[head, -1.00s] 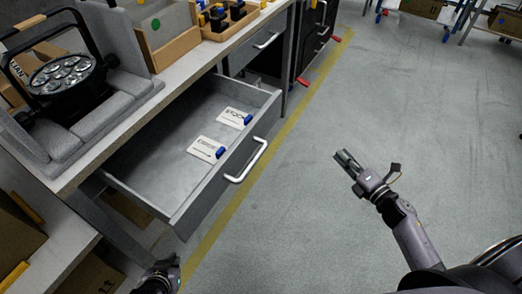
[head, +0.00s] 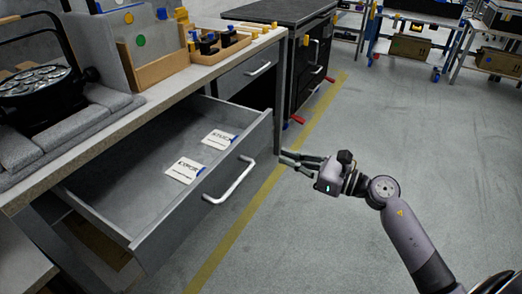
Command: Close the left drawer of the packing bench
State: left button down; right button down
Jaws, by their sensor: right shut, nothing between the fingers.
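The left drawer (head: 147,249) of the packing bench (head: 128,118) is pulled well open. Its grey front panel carries a white bar handle (head: 230,181). Two white printed cards (head: 185,170) (head: 218,139) with blue tabs lie on the drawer floor. My right gripper (head: 284,158) is shut and empty, just outside the front panel near its far right corner, to the right of the handle. I cannot tell whether its fingertips touch the panel. My left gripper is out of view.
A second drawer (head: 243,75) under the bench, further back, looks shut. A stage lamp (head: 38,82) in grey foam and a wooden tray (head: 222,52) stand on the bench top. A dark cabinet (head: 310,62) stands beyond. The floor (head: 400,130) to the right is clear.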

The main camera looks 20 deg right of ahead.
aim_at(252, 146)
jog(key=x, duration=0.6)
jog(key=shift+w+a, duration=0.15)
jog(key=shift+w, duration=0.05)
jog(key=shift+w+a, duration=0.45)
jog(key=shift+w, duration=0.1)
